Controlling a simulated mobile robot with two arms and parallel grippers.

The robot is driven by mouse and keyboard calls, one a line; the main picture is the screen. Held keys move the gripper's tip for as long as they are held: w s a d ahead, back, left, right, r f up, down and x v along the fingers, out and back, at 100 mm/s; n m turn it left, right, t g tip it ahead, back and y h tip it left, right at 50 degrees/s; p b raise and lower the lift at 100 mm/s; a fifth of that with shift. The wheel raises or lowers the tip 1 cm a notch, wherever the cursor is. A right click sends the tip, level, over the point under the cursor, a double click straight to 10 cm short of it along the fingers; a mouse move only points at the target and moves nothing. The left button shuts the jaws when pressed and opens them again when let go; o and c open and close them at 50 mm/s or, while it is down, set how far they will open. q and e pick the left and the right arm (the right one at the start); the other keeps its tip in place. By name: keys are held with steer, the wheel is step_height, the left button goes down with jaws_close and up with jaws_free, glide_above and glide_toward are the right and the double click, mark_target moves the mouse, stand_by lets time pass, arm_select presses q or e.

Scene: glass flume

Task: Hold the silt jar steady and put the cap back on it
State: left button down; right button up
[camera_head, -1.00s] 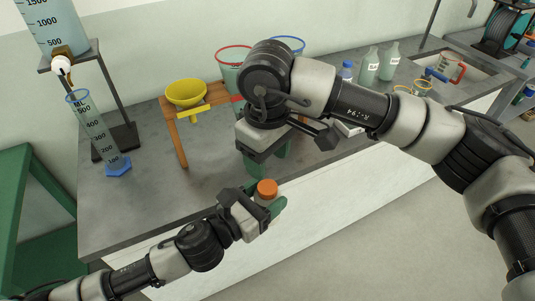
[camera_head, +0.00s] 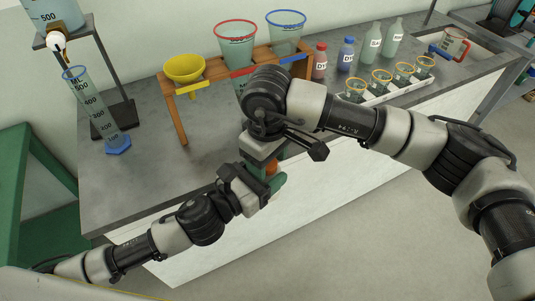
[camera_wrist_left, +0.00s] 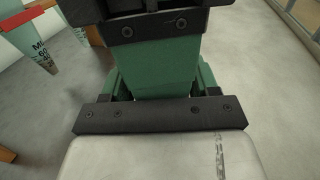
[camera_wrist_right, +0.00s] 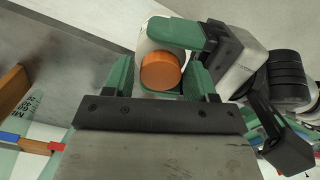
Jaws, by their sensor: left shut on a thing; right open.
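The silt jar (camera_wrist_right: 158,32) is a pale jar, mostly hidden in the head view. Its orange cap (camera_wrist_right: 160,71) sits at the jar's mouth and also shows in the head view (camera_head: 271,167); I cannot tell whether it is threaded tight. My left gripper (camera_head: 272,184) is shut on the jar, its green fingers around the body. My right gripper (camera_wrist_right: 162,76) is open, its green fingers on either side of the cap with gaps visible. In the left wrist view, a green finger of my right gripper (camera_wrist_left: 155,70) hides the jar and cap.
The grippers are in front of the grey bench (camera_head: 130,190). A wooden rack (camera_head: 178,125) holds a yellow funnel (camera_head: 184,68) and tapered cups. A measuring cylinder (camera_head: 92,105) stands left. Bottles and a white tray (camera_head: 410,90) of small cups are at the right.

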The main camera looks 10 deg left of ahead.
steer(key=shift+c, duration=0.2)
steer(key=c, duration=0.7)
steer(key=m, duration=0.3)
steer(key=shift+m, duration=0.3)
steer(key=o, duration=1)
